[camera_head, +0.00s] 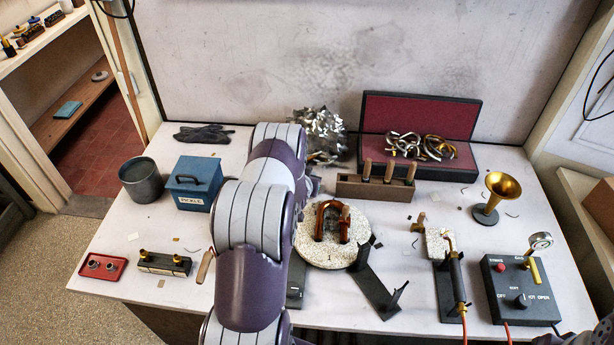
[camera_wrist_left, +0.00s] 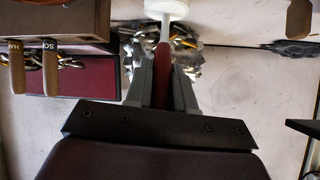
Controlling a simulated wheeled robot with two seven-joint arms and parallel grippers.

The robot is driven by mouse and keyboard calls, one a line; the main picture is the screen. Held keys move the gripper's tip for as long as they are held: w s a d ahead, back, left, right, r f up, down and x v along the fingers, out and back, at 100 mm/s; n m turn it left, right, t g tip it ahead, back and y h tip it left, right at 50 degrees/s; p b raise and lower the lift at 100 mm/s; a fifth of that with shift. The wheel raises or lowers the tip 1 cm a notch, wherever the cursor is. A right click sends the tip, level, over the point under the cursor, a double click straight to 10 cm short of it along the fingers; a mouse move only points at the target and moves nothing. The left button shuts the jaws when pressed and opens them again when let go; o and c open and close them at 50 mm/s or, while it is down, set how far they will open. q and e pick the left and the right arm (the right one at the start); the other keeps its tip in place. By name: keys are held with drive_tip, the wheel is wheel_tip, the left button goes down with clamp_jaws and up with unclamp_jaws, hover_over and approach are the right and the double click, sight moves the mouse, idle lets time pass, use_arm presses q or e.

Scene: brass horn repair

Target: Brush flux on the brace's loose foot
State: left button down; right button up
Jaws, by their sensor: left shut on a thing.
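My left gripper (camera_wrist_left: 162,62) is shut on a dark red-brown handle (camera_wrist_left: 163,72), apparently the flux brush's. A pale, narrow shaft runs from it to a white round thing (camera_wrist_left: 167,7) at the top edge of the left wrist view. I cannot tell whether they touch, or whether the round thing is a flux pot. In the head view my left arm hides the gripper and brush. A copper-coloured bent tube (camera_head: 320,222) lies on a round speckled block (camera_head: 316,255). The brace appears to be between its legs; its loose foot is too small to make out. My right gripper is out of view.
A wooden rack (camera_head: 346,187) holds several handled tools behind the block. A red-lined case (camera_head: 420,108) stands behind it. A blue box (camera_head: 193,183) and grey bucket (camera_head: 141,181) are left of my arm. A torch (camera_head: 457,280), control box (camera_head: 520,290) and brass horn bell (camera_head: 502,188) stand right.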

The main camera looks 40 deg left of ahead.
use_arm(q)
wheel_tip(320, 180, up, 7)
drive_tip(key=p, duration=0.4)
drive_tip(key=shift+p, duration=0.3)
idle(0.5)
